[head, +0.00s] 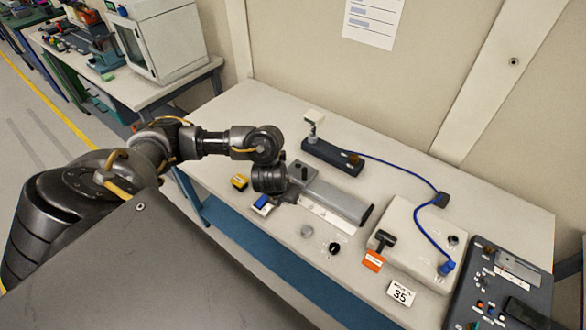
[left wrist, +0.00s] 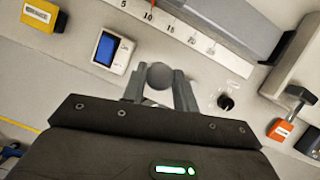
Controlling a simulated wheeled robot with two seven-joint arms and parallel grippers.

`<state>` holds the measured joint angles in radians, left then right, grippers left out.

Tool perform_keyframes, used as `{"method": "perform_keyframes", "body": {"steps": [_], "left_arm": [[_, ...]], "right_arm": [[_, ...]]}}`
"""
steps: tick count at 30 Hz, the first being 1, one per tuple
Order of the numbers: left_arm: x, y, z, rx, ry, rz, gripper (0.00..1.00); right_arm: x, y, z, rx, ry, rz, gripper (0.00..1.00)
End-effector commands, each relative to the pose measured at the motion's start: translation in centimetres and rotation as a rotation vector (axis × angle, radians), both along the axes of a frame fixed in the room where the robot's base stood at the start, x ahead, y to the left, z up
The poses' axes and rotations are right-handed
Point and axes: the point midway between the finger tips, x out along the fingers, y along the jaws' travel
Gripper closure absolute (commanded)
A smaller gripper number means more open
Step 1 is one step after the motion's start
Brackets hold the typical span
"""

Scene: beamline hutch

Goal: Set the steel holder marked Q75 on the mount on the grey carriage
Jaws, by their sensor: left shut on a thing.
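My left gripper (head: 279,199) is low over the bench, near the front left end of the grey rail. In the left wrist view its fingers (left wrist: 160,92) are shut on a rounded grey metal piece (left wrist: 158,75), which looks like the steel holder. I cannot read a Q75 mark. In the head view the arm largely hides this piece. A grey block (head: 300,171), which looks like the carriage, sits at the left end of the rail, just beyond the gripper. The arm partly hides it, and I cannot make out the mount. My right gripper is not in view.
A scale strip (head: 327,216) runs along the rail (head: 338,198). Nearby are a yellow block (head: 240,182), a blue-screened device (head: 262,205), a grey round piece (head: 307,231) and a black knob (head: 334,248). A dark stand (head: 332,156) is behind; a pale box (head: 411,238) is right.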

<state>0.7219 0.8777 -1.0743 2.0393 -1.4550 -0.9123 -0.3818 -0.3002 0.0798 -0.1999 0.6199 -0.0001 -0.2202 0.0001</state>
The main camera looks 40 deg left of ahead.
Motion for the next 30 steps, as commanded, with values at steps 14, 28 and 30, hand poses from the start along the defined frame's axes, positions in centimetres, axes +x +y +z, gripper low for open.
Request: {"method": "perform_keyframes", "body": {"steps": [14,28,30], "left_arm": [[1.7,-5.0,0.8,0.008,-0.012,0.331,0.94],[1.6,-11.9,6.9,-0.006,-0.005,1.713,0.94],[1.2,-12.0,8.7,-0.007,0.000,1.977,0.94]], "right_arm": [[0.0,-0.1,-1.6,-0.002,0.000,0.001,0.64],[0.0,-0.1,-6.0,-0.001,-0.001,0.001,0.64],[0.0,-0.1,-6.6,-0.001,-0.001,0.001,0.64]]}}
